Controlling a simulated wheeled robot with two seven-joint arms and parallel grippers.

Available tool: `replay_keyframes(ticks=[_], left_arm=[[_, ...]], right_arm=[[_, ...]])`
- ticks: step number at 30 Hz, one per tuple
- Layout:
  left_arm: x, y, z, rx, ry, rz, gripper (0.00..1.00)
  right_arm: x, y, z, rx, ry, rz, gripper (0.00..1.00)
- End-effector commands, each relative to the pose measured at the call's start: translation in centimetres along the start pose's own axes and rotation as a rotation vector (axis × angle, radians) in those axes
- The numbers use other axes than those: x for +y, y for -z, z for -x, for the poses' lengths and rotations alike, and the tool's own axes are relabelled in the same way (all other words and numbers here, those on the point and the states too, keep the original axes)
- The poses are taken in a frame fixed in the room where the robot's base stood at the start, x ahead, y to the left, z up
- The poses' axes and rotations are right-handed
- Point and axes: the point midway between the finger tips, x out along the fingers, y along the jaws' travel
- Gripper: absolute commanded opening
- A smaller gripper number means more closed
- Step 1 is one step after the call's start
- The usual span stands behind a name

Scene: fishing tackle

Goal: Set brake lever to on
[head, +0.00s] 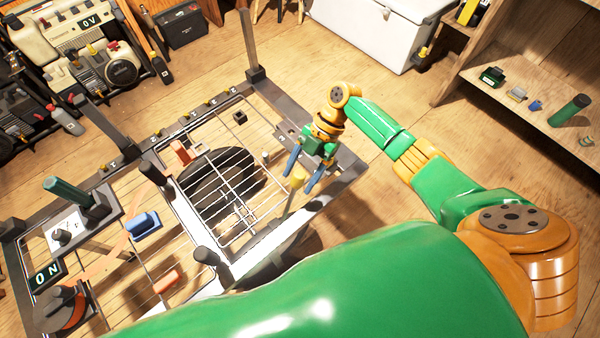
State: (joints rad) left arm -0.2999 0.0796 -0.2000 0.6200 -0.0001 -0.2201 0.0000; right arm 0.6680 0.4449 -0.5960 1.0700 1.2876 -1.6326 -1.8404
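A second lever with a green handle (67,195) sits on the frame's left side. My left gripper is out of view.
A round dark disc (222,183) lies under the wire grid. A blue block (144,223) and an orange-handled knob (62,309) are on the left. A wooden shelf (540,112) with small items stands at right, a white cooler (372,28) behind. My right arm covers the foreground.

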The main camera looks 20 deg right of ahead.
Motion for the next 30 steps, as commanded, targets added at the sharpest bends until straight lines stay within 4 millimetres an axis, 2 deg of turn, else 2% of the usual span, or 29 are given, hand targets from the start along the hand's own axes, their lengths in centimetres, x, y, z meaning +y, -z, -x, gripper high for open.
replay_keyframes(ticks=[5,12,15,30], left_arm=[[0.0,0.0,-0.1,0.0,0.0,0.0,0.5],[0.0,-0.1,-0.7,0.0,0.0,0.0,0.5],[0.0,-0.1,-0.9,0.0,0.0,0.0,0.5],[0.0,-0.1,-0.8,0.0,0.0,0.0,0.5]], right_arm=[[0.0,0.0,0.5,0.0,-0.001,0.001,0.69],[0.1,-0.2,5.4,-0.001,-0.005,0.0,0.69],[0.0,-0.2,6.7,-0.001,-0.002,-0.001,0.69],[0.0,-0.1,7.1,0.001,0.0,-0.001,0.69]])
